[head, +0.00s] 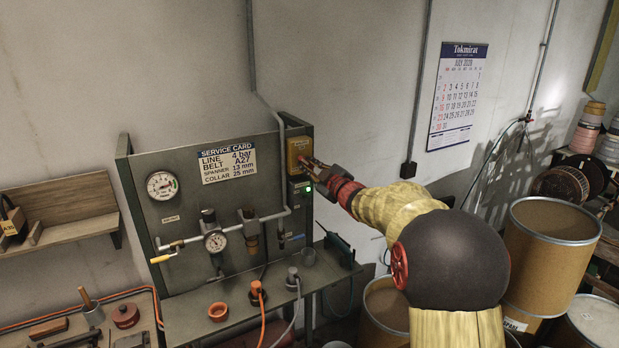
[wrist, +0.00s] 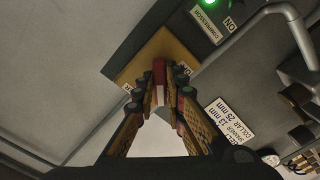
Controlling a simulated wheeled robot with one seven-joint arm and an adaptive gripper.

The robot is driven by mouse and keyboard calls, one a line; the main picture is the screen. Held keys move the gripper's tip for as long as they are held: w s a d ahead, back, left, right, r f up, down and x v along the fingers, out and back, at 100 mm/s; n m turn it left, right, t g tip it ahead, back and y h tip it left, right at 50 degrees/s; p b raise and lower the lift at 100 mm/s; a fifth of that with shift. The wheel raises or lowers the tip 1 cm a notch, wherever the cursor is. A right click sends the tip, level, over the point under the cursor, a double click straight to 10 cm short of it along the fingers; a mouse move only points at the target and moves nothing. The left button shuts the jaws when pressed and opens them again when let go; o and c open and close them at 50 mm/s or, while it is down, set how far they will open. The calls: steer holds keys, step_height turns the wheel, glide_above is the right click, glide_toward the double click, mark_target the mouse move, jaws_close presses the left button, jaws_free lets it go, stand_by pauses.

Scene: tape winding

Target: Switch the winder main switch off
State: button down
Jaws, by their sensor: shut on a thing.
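The winder main switch is a yellow box (head: 298,150) high on the right part of the dark green panel. In the wrist view its yellow plate (wrist: 128,70) fills the upper middle, with a red handle (wrist: 159,72) on it. My gripper (head: 312,165) reaches it from the right. In the wrist view my gripper (wrist: 160,92) has its fingertips closed together on the red handle. The fingers hide much of the handle, and the small labels beside it are only partly readable, so I cannot tell its setting.
A lit green lamp (wrist: 207,3) sits beside a compressor label. A grey pipe (head: 288,185) runs close to the switch. The service card (head: 227,161) and gauge (head: 162,185) are farther left. A bench (head: 195,320) with plugs and cables lies below. Drums (head: 545,250) stand at right.

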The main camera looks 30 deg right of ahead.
steer(key=n+b, duration=0.4)
steer(key=shift+f+n, duration=0.2)
steer(key=shift+n, duration=0.1)
steer(key=shift+r+n+b, duration=0.1)
steer(key=shift+n+b, duration=1.75)
steer(key=shift+n, duration=0.15)
steer(key=c, duration=1.8)
jaws_free()
steer(key=shift+c, duration=0.2)
steer(key=shift+s+r, duration=0.1)
steer(key=s, duration=1.1)
steer(key=shift+s+d, duration=0.15)
steer(key=shift+s, duration=0.25)
